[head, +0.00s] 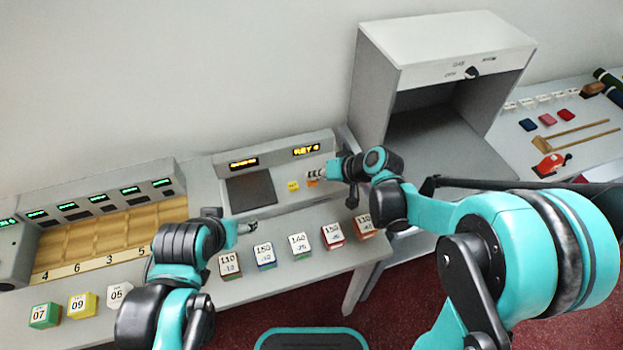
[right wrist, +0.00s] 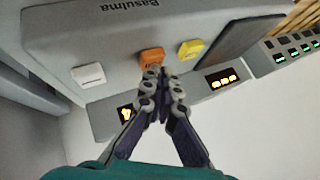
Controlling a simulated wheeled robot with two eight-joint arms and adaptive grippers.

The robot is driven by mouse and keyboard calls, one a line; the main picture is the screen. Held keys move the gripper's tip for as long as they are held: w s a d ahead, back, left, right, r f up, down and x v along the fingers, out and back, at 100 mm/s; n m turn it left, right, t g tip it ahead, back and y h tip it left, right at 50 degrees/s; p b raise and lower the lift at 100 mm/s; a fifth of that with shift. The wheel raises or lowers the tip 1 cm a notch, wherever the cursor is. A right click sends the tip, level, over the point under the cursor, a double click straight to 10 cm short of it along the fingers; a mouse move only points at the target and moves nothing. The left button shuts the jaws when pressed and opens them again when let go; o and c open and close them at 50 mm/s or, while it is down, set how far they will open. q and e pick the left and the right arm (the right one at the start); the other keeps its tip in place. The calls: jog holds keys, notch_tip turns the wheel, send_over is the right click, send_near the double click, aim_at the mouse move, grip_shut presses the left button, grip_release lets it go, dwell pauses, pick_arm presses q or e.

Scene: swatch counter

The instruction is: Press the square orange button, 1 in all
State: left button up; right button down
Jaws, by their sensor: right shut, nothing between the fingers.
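The square orange button (right wrist: 151,57) is on the grey console, between a yellow button (right wrist: 190,48) and a white button (right wrist: 88,75) in the right wrist view. In the head view the orange button (head: 312,183) is small and partly covered by my right gripper (head: 318,175). My right gripper is shut and empty; its fingertips (right wrist: 156,72) overlap the orange button's near edge in the wrist view. I cannot tell whether they touch it. My left gripper (head: 247,228) is over the counter's front, left of the console buttons; its finger state is unclear.
Two lit displays (head: 306,150) are on the console's back panel, with a dark pad (head: 250,190) below the left one. Several numbered blocks (head: 299,245) line the counter's front edge. A tall grey cabinet (head: 375,100) stands to the right. A wooden tray (head: 110,235) is at left.

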aim_at(314, 182)
jog(key=shift+r+p, duration=0.3)
jog(key=shift+r, duration=0.35)
notch_tip(314, 182, up, 5)
jog(key=p, duration=0.4)
